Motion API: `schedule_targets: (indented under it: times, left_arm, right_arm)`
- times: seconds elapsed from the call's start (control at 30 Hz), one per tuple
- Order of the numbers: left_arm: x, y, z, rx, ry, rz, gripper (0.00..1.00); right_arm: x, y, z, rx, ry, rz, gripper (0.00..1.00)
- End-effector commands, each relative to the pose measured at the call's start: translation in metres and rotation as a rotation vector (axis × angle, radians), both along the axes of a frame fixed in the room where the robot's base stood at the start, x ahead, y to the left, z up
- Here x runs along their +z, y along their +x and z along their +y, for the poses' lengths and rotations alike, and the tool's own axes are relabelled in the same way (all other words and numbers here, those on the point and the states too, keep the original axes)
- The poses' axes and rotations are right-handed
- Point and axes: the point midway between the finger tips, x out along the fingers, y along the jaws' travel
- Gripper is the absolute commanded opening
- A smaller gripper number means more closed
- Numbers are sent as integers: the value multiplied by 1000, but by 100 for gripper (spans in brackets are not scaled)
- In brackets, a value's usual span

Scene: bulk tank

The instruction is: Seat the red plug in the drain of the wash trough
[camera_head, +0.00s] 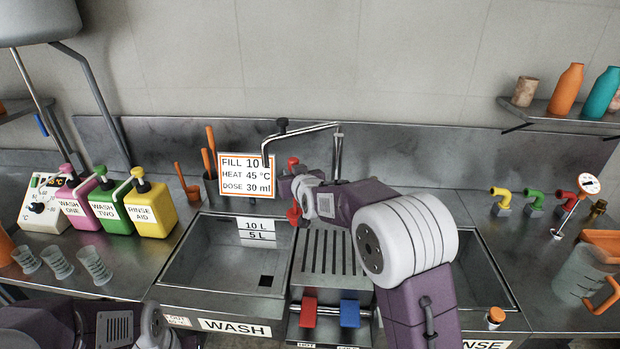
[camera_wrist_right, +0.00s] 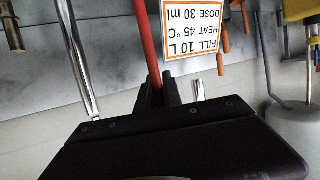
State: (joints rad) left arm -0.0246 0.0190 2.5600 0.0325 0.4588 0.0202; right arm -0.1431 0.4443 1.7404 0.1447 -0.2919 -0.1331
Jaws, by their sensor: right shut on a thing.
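The red plug (camera_head: 294,214) is a red piece with a long upright stem, held above the back edge between the wash trough and the ribbed drainboard. My right gripper (camera_head: 288,187) is shut around its stem, with red showing above and below the fingers. In the right wrist view the red stem runs up from between my fingers (camera_wrist_right: 158,90).
Pink, green and yellow dispensers (camera_head: 153,205) and clear cups (camera_head: 60,264) stand left of the trough. A sign (camera_head: 246,174) and a faucet (camera_head: 300,131) are behind. Red and blue levers (camera_head: 349,313) sit at the front. The rinse trough (camera_head: 484,275) is partly hidden by my right arm.

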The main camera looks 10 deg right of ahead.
Motion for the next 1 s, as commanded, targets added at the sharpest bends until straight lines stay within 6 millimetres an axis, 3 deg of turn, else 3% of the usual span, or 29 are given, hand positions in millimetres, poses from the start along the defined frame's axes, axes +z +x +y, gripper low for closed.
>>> schedule_targets:
  times: [0.3,0.53,0.9,1.0]
  left_arm:
    - [-31,0,0,0,0,0,36]
    - [-48,0,0,0,0,0,36]
    - [-110,0,0,0,0,0,36]
    - [-120,0,0,0,0,0,36]
  right_arm:
    - [-40,7,80,120,9,1,0]
    - [-73,-2,122,189,3,23,0]
    - [-178,-1,119,182,4,24,0]
    - [-198,-1,119,183,3,23,0]
